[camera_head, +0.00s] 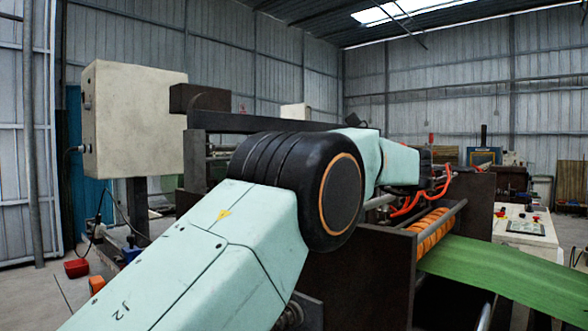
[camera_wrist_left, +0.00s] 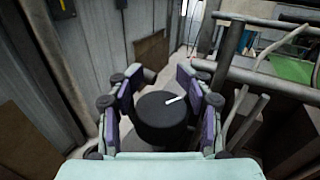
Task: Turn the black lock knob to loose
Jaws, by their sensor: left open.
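The black lock knob (camera_wrist_left: 160,125) is a round black disc with a white pointer line on its face, seen in the left wrist view. The line runs toward the upper right in that picture. My left gripper (camera_wrist_left: 161,82) is open, with one finger on each side of the knob. I cannot tell whether either pad touches it. In the head view my left arm reaches across the machine, and the knob is hidden from there. My right gripper is in neither view.
The machine's dark side plate (camera_head: 355,285) stands beside my arm. Green sack web (camera_head: 505,272) runs over an orange roller (camera_head: 436,231) at the right. Red hoses (camera_head: 408,206) hang near my wrist. A beige control box (camera_head: 125,120) stands at the left.

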